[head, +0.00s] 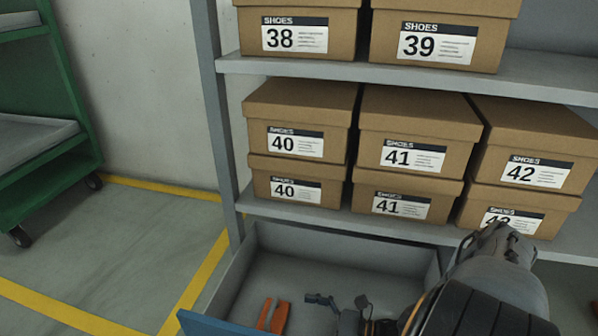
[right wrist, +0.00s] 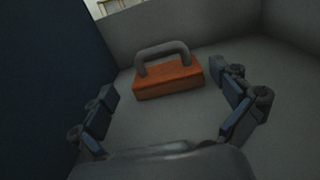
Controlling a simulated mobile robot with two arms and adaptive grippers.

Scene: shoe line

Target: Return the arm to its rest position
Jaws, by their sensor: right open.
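My right arm (head: 485,290) comes in from the lower right in the head view, in front of the shoe shelf. Its gripper (head: 340,300) is low over an open grey drawer (head: 325,243). In the right wrist view the gripper (right wrist: 162,82) has its two fingers spread wide with nothing between the pads. An orange block with a grey arched handle (right wrist: 168,82) lies on the drawer floor ahead of the fingers, apart from them. It also shows in the head view (head: 272,315), left of the gripper. My left gripper is not in view.
A grey post (head: 215,110) stands at left. A green cart (head: 75,130) stands farther left beyond clear floor.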

